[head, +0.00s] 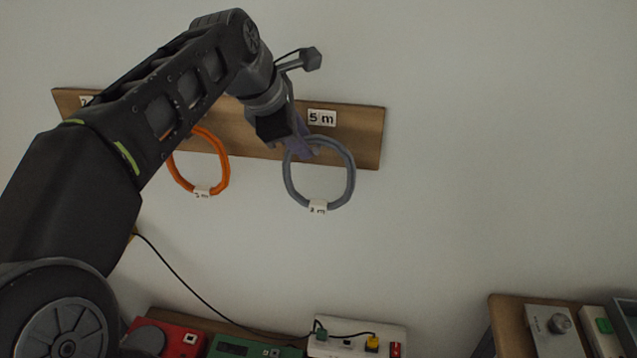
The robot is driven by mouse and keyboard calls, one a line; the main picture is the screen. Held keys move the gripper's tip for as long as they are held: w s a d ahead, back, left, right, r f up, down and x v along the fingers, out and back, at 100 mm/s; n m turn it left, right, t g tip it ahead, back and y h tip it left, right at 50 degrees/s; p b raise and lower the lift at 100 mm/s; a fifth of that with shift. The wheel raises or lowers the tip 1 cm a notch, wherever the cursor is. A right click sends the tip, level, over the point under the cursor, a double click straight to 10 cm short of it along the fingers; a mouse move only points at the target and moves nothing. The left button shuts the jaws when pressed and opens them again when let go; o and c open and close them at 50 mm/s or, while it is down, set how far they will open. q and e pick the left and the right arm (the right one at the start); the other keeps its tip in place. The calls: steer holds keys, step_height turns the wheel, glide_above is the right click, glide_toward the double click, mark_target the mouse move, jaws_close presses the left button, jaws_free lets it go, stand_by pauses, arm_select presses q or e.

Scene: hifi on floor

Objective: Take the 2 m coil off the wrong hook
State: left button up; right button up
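A wooden hook board (365,135) is fixed to the wall, with a "5 m" label (321,118) at its right part. A grey coil (352,180) hangs below that label; its white tag (318,207) is too small to read surely. An orange coil (222,180) hangs to its left, partly behind my arm, and its tag (202,193) is also hard to read. My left gripper (304,147) is at the top of the grey coil, its fingers overlapping the coil's upper edge. Whether they grip it is unclear, and the hook is hidden. My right gripper is out of view.
Another label (86,101) at the board's left end is partly covered by my arm. Below stand a red box (180,340), a green device (240,347), and a white power strip (330,348) with plugs and a black cable. A wooden surface (505,320) with devices is at right.

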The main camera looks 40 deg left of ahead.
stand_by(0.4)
arm_select(q)
jaws_close()
stand_by(1.3)
